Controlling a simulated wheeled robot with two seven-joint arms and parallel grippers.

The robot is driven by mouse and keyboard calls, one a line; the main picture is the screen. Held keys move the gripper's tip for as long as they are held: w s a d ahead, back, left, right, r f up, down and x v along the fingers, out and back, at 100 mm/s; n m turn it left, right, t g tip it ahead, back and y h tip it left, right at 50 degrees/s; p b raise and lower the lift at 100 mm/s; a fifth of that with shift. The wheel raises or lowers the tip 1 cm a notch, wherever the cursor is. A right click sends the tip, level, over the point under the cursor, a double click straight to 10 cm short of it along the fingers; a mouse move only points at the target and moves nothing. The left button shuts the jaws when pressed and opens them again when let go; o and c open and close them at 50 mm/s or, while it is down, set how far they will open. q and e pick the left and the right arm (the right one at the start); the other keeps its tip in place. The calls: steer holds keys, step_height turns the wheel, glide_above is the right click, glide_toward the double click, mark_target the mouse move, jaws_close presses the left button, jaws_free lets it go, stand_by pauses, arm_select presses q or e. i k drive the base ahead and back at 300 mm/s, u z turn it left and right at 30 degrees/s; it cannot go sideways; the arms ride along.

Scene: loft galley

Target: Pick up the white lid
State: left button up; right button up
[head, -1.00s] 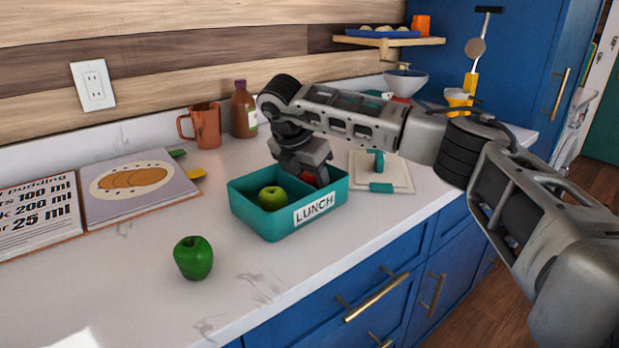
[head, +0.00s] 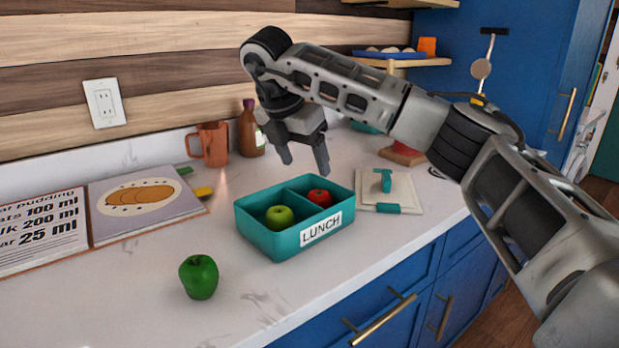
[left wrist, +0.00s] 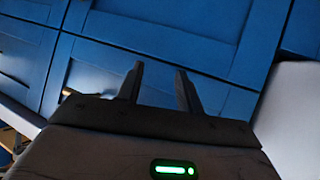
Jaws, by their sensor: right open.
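The white lid (head: 405,197) lies flat on the counter, just right of the teal lunch box (head: 270,240). My right gripper (head: 304,165) is open and empty, above the back of the lunch box and left of the lid. A green apple (head: 280,217) sits in the box's left compartment and a red apple (head: 320,198) in its right one. My left gripper (left wrist: 158,88) shows only in the left wrist view, open and empty in front of blue cabinet doors.
A green bell pepper (head: 199,277) stands on the counter in front. An open cookbook (head: 140,205) lies at the left. A copper mug (head: 213,145) and a brown bottle (head: 249,132) stand by the wall. The counter's front middle is clear.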

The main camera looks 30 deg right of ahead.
mark_target(384, 191)
steer(key=k, duration=1)
